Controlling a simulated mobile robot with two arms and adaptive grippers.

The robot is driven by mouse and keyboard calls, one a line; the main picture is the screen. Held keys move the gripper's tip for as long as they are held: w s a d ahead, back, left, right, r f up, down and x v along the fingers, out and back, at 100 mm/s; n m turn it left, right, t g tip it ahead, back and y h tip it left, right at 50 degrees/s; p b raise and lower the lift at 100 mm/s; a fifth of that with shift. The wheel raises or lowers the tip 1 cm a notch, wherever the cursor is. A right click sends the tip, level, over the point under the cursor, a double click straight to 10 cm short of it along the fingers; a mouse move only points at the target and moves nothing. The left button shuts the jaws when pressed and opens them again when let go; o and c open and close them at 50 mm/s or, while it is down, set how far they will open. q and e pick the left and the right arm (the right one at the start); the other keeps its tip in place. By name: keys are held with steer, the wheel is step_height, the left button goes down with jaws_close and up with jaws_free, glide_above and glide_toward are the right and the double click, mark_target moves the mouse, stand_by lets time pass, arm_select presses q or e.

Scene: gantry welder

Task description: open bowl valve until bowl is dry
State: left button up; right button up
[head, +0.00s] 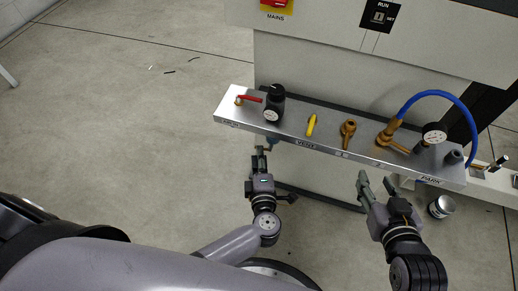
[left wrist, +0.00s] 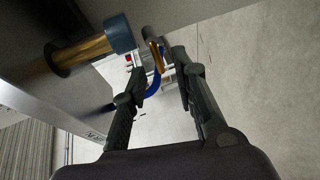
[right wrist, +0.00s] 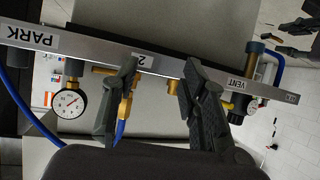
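A metal panel (head: 330,152) carries a row of fittings. Near its left end are a red lever (head: 250,98) and a black unit with a gauge (head: 274,102); a small bluish part (head: 272,141) shows under the panel there. I cannot identify the bowl or its valve for certain. My left gripper (head: 262,155) is open and empty below the panel's left part. The left wrist view shows a brass pipe with a blue-grey end (left wrist: 120,34) and a brass loop (left wrist: 157,55) by the fingertips (left wrist: 157,65). My right gripper (head: 376,182) is open and empty before the panel's right part.
The panel also holds a yellow handle (head: 311,124), brass valves (head: 394,136), a blue hose (head: 440,93) and a gauge (head: 433,134). A white cabinet (head: 330,65) stands behind. The floor at left is mostly clear.

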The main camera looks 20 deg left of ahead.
arm_select(q)
steer(key=shift+b+x, duration=0.35)
steer(key=shift+x, duration=1.75)
arm_select(e)
steer(key=shift+w+a+r+t+y, duration=0.2)
steer(key=shift+w+r+t, duration=0.2)
steer(key=shift+r, duration=0.3)
steer(key=shift+w+a+r+t+y, duration=0.15)
steer(key=shift+w+r+t, duration=0.25)
steer(key=shift+r, duration=0.3)
steer(key=shift+w+a+r+t+y, duration=0.15)
steer(key=shift+w+a+r+t, duration=0.1)
steer(key=shift+r+t, duration=0.35)
arm_select(q)
steer(key=shift+c, duration=0.4)
arm_select(e)
steer(key=shift+r, duration=0.1)
arm_select(q)
jaws_close()
